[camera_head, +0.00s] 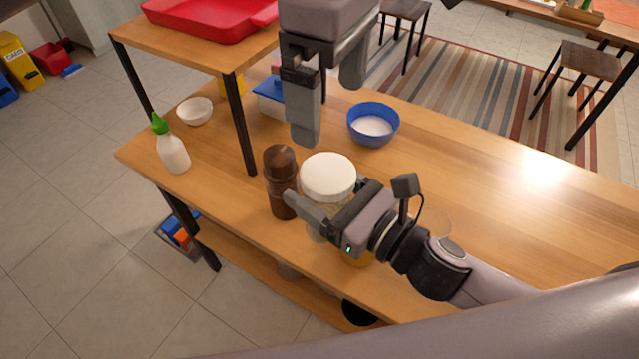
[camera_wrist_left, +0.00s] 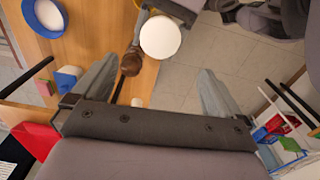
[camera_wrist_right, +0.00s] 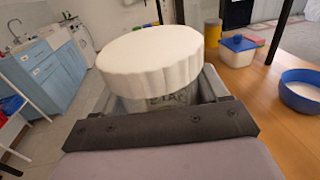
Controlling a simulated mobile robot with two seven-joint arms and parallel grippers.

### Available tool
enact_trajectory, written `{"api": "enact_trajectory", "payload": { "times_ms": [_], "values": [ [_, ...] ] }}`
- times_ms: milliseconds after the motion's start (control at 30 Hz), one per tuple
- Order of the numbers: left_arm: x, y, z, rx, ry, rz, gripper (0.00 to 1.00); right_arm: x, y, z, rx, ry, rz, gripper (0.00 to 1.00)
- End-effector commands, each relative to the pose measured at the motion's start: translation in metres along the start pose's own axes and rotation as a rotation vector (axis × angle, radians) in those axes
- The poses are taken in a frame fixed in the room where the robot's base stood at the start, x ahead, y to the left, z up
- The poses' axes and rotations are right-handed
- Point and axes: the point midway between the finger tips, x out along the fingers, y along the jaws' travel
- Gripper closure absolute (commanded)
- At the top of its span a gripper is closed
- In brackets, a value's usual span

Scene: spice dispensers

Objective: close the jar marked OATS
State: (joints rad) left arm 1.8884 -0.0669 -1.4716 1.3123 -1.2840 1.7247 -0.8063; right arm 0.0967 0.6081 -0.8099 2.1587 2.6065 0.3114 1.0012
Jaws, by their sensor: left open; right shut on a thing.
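A clear jar with a thick white lid (camera_head: 328,178) stands near the table's front edge. In the right wrist view its white lid (camera_wrist_right: 150,62) sits over the jar's glass (camera_wrist_right: 165,103), where part of a printed label shows, too cut off to read surely. I cannot tell whether the lid is fully seated. My right gripper (camera_head: 325,205) is shut on the jar below the lid. My left gripper (camera_head: 328,100) is open and empty, above and behind the jar; the lid also shows beyond its fingers in the left wrist view (camera_wrist_left: 160,37).
A dark brown mill (camera_head: 281,182) stands close beside the jar on the left. A blue bowl (camera_head: 373,124) with white contents is behind. A green-capped bottle (camera_head: 172,150) and white bowl (camera_head: 195,111) are at left. A raised shelf holds a red tray (camera_head: 210,18). The table's right side is clear.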

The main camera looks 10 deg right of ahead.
Motion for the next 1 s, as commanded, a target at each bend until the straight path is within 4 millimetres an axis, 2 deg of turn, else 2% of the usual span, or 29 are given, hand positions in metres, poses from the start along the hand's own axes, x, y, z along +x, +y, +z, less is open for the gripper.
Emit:
{"api": "enact_trajectory", "payload": {
  "times_ms": [333,567,667,800,1000],
  "values": [
    [-0.006,0.000,0.000,0.001,0.000,-0.001,0.00,0.000,0.000,0.001,0.000,-0.002,0.001,1.00],
    [0.001,-0.001,0.008,-0.002,-0.069,-0.010,0.00,0.000,0.000,0.001,0.000,-0.002,0.001,1.00],
    [0.010,-0.001,0.022,-0.012,-0.186,-0.023,0.00,0.000,0.000,0.001,0.000,-0.002,0.001,1.00],
    [0.020,-0.001,0.048,-0.052,-0.426,-0.053,0.00,0.000,0.000,0.001,0.000,-0.002,0.001,1.00],
    [0.019,0.000,0.077,-0.155,-0.789,-0.108,0.00,0.000,0.000,0.001,0.000,-0.002,0.001,1.00]
  ]
}}
